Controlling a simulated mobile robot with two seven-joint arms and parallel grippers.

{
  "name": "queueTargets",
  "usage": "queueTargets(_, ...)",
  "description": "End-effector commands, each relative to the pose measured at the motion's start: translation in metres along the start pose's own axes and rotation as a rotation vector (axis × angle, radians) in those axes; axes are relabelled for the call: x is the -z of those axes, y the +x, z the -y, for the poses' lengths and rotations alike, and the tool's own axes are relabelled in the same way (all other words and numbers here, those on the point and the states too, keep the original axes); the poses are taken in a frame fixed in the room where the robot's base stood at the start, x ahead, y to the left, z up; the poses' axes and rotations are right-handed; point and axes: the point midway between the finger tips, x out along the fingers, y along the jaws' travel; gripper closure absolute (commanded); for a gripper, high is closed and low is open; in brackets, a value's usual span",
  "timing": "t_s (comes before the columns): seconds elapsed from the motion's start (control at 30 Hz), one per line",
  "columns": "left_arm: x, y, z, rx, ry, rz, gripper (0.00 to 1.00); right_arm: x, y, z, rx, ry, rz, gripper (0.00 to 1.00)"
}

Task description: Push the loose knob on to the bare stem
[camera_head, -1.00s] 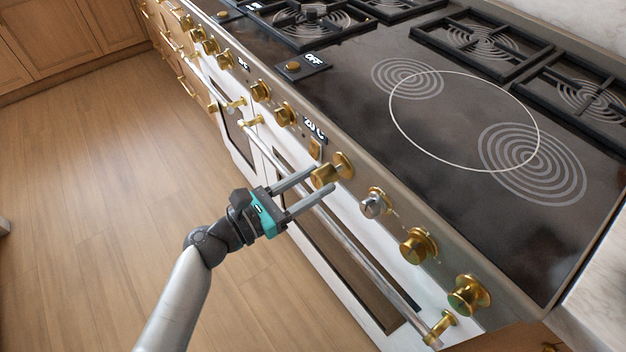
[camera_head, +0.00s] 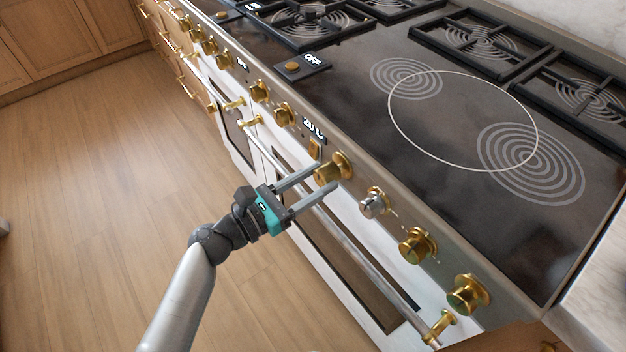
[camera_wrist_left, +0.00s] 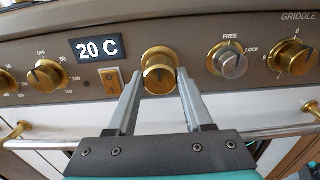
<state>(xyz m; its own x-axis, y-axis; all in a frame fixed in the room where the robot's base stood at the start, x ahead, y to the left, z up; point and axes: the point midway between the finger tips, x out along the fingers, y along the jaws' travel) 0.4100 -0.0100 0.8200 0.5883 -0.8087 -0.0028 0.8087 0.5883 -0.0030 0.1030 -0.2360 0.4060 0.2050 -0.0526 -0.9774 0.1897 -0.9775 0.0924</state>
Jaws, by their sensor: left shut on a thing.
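The loose brass knob (camera_head: 328,172) is between the fingertips of my left gripper (camera_head: 326,177), which is shut on it. The knob is right in front of a brass collar (camera_head: 343,161) on the stove's front panel and looks in line with it. In the left wrist view the knob (camera_wrist_left: 158,79) faces the camera, with the collar (camera_wrist_left: 159,54) showing just above and behind it. The bare stem is hidden behind the knob, so I cannot tell how far the knob sits on it. My right gripper is not in view.
A silver knob (camera_head: 374,203) is close on the right, with brass knobs (camera_head: 416,246) beyond it. A small brass switch (camera_wrist_left: 113,82) and a "20 C" display (camera_wrist_left: 98,48) are on the left. An oven handle rail (camera_head: 345,250) runs below the gripper.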

Motion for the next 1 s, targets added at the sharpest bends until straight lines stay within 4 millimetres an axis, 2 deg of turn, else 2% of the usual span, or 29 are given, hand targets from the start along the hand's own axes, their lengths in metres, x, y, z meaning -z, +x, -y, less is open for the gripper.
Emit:
queueTargets(0.63,-0.001,0.014,0.000,0.000,0.001,0.002,1.00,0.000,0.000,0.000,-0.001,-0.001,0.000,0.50)
queueTargets(0.67,-0.001,0.014,0.000,0.000,0.000,0.002,0.47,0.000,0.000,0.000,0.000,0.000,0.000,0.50)
queueTargets(0.93,-0.001,0.013,0.000,0.000,0.000,0.001,0.16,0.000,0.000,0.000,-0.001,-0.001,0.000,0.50)
queueTargets(1.0,-0.001,0.013,0.000,0.000,0.000,0.001,0.14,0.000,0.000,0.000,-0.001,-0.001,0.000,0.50)
